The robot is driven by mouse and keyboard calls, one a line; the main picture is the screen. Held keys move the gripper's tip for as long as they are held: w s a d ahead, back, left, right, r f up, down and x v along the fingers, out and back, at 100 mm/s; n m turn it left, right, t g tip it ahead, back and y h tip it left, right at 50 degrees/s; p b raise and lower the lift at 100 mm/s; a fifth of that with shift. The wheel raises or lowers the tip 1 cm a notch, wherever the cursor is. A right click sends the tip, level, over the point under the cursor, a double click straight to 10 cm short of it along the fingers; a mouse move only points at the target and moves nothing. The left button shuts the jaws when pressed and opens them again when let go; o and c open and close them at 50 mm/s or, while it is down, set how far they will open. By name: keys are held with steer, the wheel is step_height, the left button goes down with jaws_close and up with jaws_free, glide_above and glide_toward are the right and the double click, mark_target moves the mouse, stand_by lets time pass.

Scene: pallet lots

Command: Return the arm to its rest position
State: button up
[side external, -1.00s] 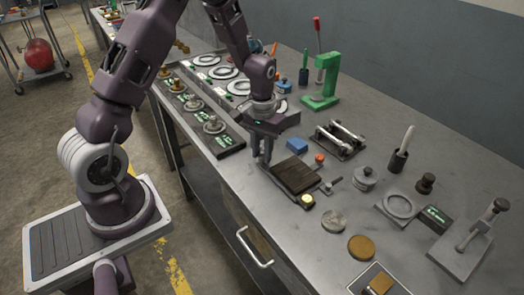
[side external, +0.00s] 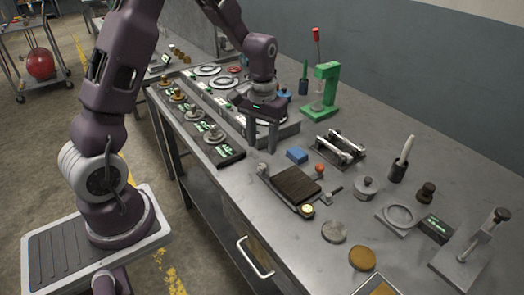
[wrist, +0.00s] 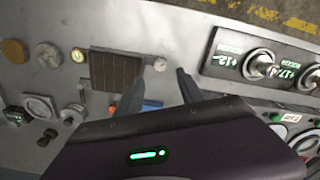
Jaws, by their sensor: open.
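My gripper (side external: 262,146) is open and empty, pointing down over the steel bench. It is between the row of display stations and a dark slatted board (side external: 297,184), apart from the board. In the wrist view, the two fingers of my gripper (wrist: 157,88) are spread, with the bench below. The slatted board also shows there (wrist: 115,72), left of the fingers. My arm is still bent out over the bench.
A green press (side external: 322,95) with a red-tipped lever stands behind. A blue block (side external: 297,155) and a clamp fixture (side external: 341,149) are right of my gripper. Weights on a display strip (side external: 226,154) line the front edge at left. A pen holder (side external: 397,172) stands at right.

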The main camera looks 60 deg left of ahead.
steer(key=shift+r, duration=0.15)
steer(key=s+d+r+m+t, duration=0.1)
steer(key=s+d+r+t, duration=0.15)
steer(key=s+r, duration=0.35)
steer(key=s+d+r+m+t, duration=0.1)
steer(key=s+d+r, duration=0.25)
steer(key=r, duration=0.45)
steer(key=s+d+r+m+t, duration=0.1)
steer(key=s+d+r, duration=0.1)
steer(key=s, duration=0.4)
steer(key=s+d+r+m+t, duration=0.1)
steer(key=s+d, duration=0.1)
steer(key=s, duration=0.4)
steer(key=shift+s+r+m, duration=0.15)
steer(key=shift+r+m, duration=0.15)
steer(key=shift+r, duration=0.05)
